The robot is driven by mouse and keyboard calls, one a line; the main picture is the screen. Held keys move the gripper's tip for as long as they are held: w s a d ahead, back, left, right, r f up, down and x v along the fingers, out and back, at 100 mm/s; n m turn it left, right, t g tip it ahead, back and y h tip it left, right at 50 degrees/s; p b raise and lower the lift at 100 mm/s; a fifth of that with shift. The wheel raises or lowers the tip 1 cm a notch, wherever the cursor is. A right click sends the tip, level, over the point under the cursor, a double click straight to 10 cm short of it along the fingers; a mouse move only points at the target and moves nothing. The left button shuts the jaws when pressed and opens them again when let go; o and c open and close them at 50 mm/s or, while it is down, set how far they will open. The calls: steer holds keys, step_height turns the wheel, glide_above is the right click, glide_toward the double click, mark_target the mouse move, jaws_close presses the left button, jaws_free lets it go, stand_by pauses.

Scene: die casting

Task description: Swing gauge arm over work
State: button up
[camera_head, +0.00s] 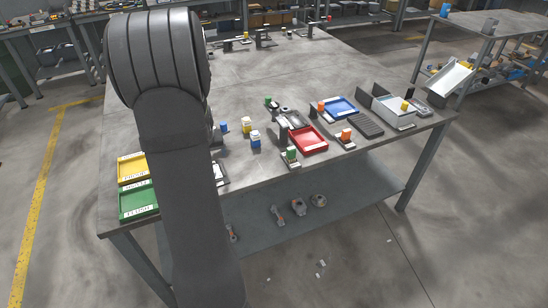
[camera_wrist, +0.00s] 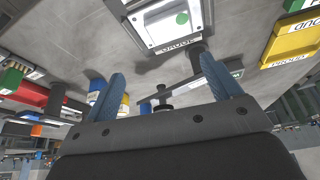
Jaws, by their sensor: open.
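In the wrist view the gauge arm (camera_wrist: 188,85) is a thin dark bar on a dark post (camera_wrist: 195,55), with a small dark round part (camera_wrist: 161,100) near its left end. My gripper (camera_wrist: 168,84) is open, with one blue finger on each side of the bar's middle. I cannot tell whether either finger touches it. In the head view my own arm hides the gauge and gripper.
Yellow (camera_head: 132,168) and green (camera_head: 138,201) trays sit at the bench's left front. Blue and yellow containers (camera_head: 247,126), a red tray (camera_head: 308,139), a blue tray (camera_head: 340,107) and a white box (camera_head: 393,110) stand to the right. The back middle of the bench (camera_head: 285,70) is clear.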

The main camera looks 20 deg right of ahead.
steer(key=shift+w+a+n, duration=0.2)
steer(key=shift+w+n, duration=0.3)
steer(key=shift+n, duration=0.1)
steer(key=c, duration=0.3)
steer(key=w+r+n+h, duration=0.1)
steer(key=w+n, duration=0.1)
steer(key=n, duration=0.1)
steer(key=w+r+n+g+h, duration=0.1)
steer(key=w+n, duration=0.1)
steer(key=n, duration=0.2)
steer(key=w+a+n+g+h, duration=0.1)
steer(key=w+n, duration=0.2)
steer(key=shift+w+a+r+n, duration=0.1)
steer(key=shift+r+n, duration=0.2)
steer(key=shift+r, duration=0.1)
steer(key=c, duration=0.4)
steer(key=n+g+h, duration=0.1)
steer(key=n+h, duration=0.4)
steer(key=n, duration=0.4)
glide_toward(222, 123)
steer(key=x, duration=1)
steer(key=shift+f, duration=0.15)
steer(key=shift+c, duration=0.4)
jaws_close()
